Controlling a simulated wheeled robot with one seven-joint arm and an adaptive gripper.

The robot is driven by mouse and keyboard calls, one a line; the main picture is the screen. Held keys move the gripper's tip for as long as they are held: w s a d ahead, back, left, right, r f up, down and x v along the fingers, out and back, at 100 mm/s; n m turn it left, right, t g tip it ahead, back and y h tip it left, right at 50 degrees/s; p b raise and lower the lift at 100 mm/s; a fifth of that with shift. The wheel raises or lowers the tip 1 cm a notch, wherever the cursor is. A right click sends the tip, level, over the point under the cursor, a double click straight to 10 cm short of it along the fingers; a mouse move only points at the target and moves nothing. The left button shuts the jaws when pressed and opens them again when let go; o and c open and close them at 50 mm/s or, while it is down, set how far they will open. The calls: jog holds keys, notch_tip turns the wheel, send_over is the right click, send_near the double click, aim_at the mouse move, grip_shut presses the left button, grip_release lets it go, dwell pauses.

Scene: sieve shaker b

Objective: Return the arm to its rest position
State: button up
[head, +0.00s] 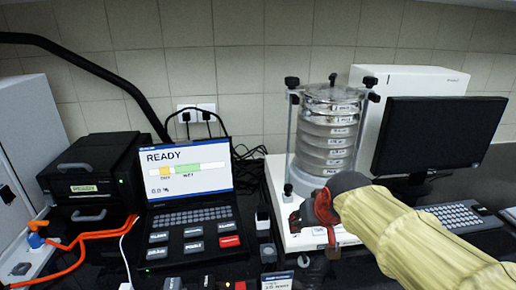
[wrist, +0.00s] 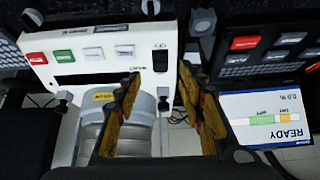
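My arm (head: 415,230), in a yellow sleeve, reaches in from the lower right of the head view. My gripper (head: 325,228) is in front of the sieve shaker's base. In the wrist view, which is upside down, the two fingers of my gripper (wrist: 160,100) stand apart with nothing between them. The sieve shaker (head: 328,130) holds a stack of round sieves between posts with black knobs. My arm hides part of its white base (head: 275,175). The base's front panel (wrist: 90,50) shows red, green and white buttons in the wrist view.
A READY display (head: 187,168) with keys stands left of the shaker. A black boxy device (head: 95,165) and orange cables (head: 80,240) are further left. A dark monitor (head: 440,130) and a keyboard (head: 455,215) are at the right, close to my arm. The bench is crowded.

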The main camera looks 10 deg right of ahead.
jog(key=s+g+p, duration=0.1)
jog(key=s+p, duration=0.3)
jog(key=s, duration=1.7)
jog(key=shift+s+r+g+p, duration=0.15)
jog(key=shift+r+g+p, duration=0.15)
jog(key=shift+g+p, duration=0.1)
